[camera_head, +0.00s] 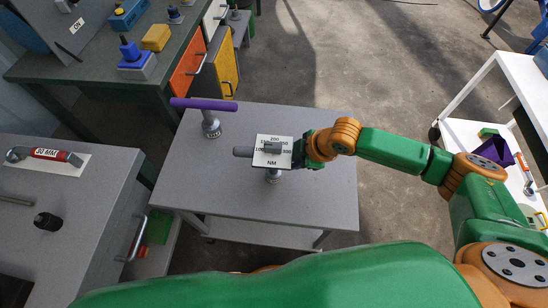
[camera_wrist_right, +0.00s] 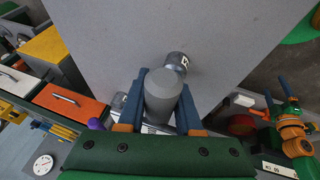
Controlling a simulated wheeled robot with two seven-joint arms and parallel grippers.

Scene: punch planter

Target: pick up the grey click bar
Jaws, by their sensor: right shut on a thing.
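The grey click bar (camera_head: 243,151) is at the middle of the grey table (camera_head: 325,195), level, with a white scale plate (camera_head: 273,158) marked NM around its middle. A short post (camera_head: 273,177) shows under the plate. My right gripper (camera_head: 299,152) is at the bar's right end. In the right wrist view the grey bar (camera_wrist_right: 163,88) lies between the two blue fingers of my right gripper (camera_wrist_right: 162,105), which is shut on it. Whether the bar still rests on its post I cannot tell. My left gripper is not in view.
A purple bar (camera_head: 203,104) stands on a post at the table's back left. A grey bench (camera_head: 75,210) with a red 30 MM tool (camera_head: 55,154) is at the left. A green bench with drawers is behind. A white cart (camera_head: 520,75) is at the right.

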